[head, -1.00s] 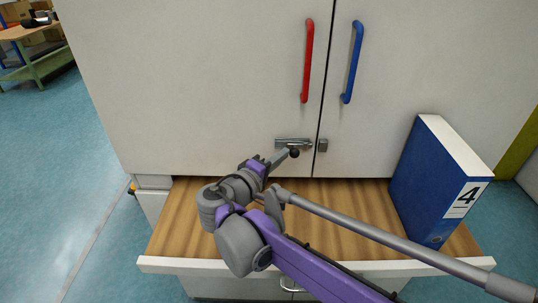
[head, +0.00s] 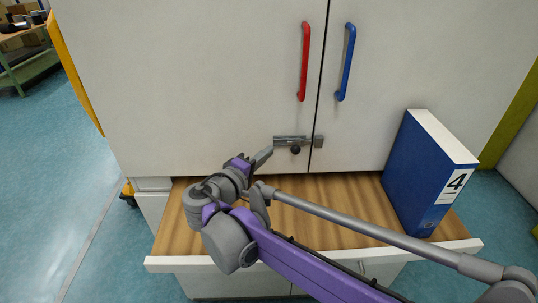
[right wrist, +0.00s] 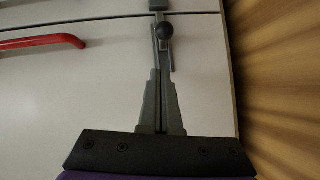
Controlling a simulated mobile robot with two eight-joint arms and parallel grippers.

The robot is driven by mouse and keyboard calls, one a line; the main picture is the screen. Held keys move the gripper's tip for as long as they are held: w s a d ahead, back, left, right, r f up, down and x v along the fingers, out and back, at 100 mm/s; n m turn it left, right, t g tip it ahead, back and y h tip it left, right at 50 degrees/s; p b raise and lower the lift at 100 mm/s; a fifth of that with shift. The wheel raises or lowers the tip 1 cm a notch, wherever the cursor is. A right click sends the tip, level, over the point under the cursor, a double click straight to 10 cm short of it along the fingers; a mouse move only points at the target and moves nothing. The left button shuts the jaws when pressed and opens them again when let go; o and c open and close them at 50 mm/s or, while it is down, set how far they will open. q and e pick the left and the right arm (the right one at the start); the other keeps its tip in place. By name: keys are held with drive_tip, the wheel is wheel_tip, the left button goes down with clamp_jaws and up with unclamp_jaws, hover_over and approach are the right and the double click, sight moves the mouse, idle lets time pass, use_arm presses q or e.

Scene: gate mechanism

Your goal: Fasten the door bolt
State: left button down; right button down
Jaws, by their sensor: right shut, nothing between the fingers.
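The door bolt (head: 290,141) is a grey metal slide bolt on the left cabinet door, low beside the gap between the doors. Its dark round knob (head: 295,150) hangs at its lower edge. The bar spans the door gap and reaches the keeper (head: 318,141) on the right door. In the right wrist view the bolt's knob (right wrist: 165,30) is just beyond the fingertips, with the keeper (right wrist: 158,5) at the top edge. My left gripper is not in view.
A red handle (head: 304,62) and a blue handle (head: 346,62) stand on the doors above the bolt. A wooden shelf (head: 350,190) lies below, under my right arm. A blue binder (head: 420,180) marked 4 stands at its right end.

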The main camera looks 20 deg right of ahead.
drive_tip(key=v, duration=0.9)
drive_tip(key=shift+b, duration=0.35)
drive_tip(key=shift+s+d, duration=0.1)
drive_tip(key=shift+s, duration=0.05)
drive_tip(key=shift+f, duration=0.1)
